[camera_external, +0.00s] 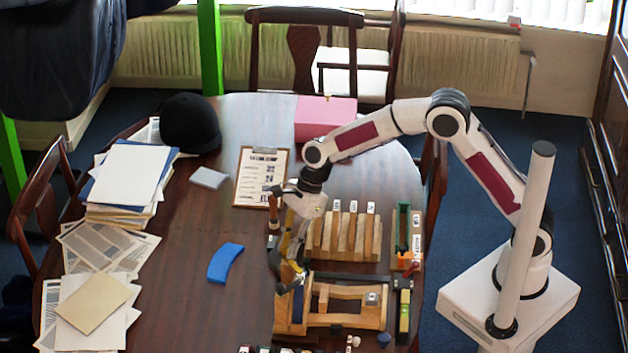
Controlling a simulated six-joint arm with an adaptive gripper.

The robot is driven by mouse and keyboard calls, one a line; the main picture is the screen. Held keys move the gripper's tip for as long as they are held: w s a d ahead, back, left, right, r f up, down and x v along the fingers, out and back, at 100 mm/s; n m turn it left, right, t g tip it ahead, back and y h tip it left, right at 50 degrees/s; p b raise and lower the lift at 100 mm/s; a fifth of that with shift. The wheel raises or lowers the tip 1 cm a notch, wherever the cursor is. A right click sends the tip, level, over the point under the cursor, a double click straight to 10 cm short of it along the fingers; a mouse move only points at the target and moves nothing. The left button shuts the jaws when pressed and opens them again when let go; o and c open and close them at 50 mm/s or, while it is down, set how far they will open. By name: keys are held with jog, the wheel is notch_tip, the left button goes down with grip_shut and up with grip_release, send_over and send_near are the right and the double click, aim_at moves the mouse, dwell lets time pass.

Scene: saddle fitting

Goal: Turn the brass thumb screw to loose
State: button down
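My gripper (289,270) points down at the left end of a wooden fitting frame (345,319) on the table. Its fingers are small and dark against the wood, so I cannot tell whether they are open or shut or touch anything. The brass thumb screw cannot be made out; it may be hidden by the gripper or too small to see.
Behind the frame stands a rack of wooden blocks (345,236) with white tags. A green-lined tray (402,236) and a spirit level (404,311) are at its right. A blue curved piece (225,263) lies left.

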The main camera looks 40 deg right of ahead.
jog(key=shift+n, duration=0.3)
jog(key=shift+w+n+g, duration=0.1)
jog(key=shift+n+g, duration=0.5)
jog(key=shift+n, duration=0.7)
jog(key=c, duration=1.9)
grip_release()
jog(key=shift+m, duration=0.5)
